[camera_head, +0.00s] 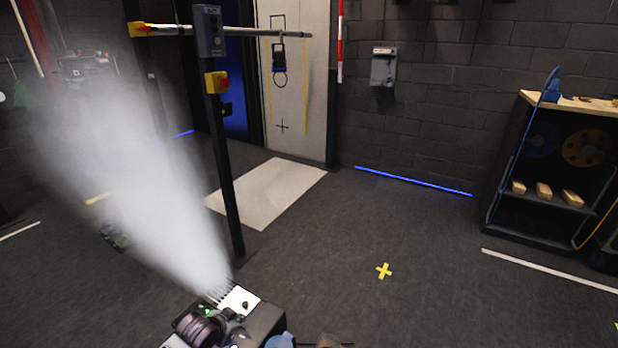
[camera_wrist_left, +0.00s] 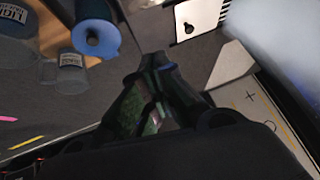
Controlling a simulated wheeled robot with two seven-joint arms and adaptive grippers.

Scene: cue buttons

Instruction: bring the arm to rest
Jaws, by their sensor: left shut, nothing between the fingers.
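My left gripper (camera_wrist_left: 155,75) shows in the left wrist view, with its dark fingers together and nothing between them. It points toward a white plate (camera_wrist_left: 205,20) with a black knob (camera_wrist_left: 188,28); I cannot tell the distance between them. The head view shows a white plate (camera_head: 239,299) with a dark knob at the bottom, where a pale plume (camera_head: 165,175) spreads up and left. I cannot clearly make out my left gripper in the head view. My right gripper is in neither view.
A dark post (camera_head: 226,190) carries a grey button box (camera_head: 209,30) and a yellow-red button (camera_head: 216,83). A shelf unit (camera_head: 545,225) stands at right. A blue-ended cylinder (camera_wrist_left: 96,38) is near my left gripper in the wrist view. Floor around the yellow cross (camera_head: 384,271) is clear.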

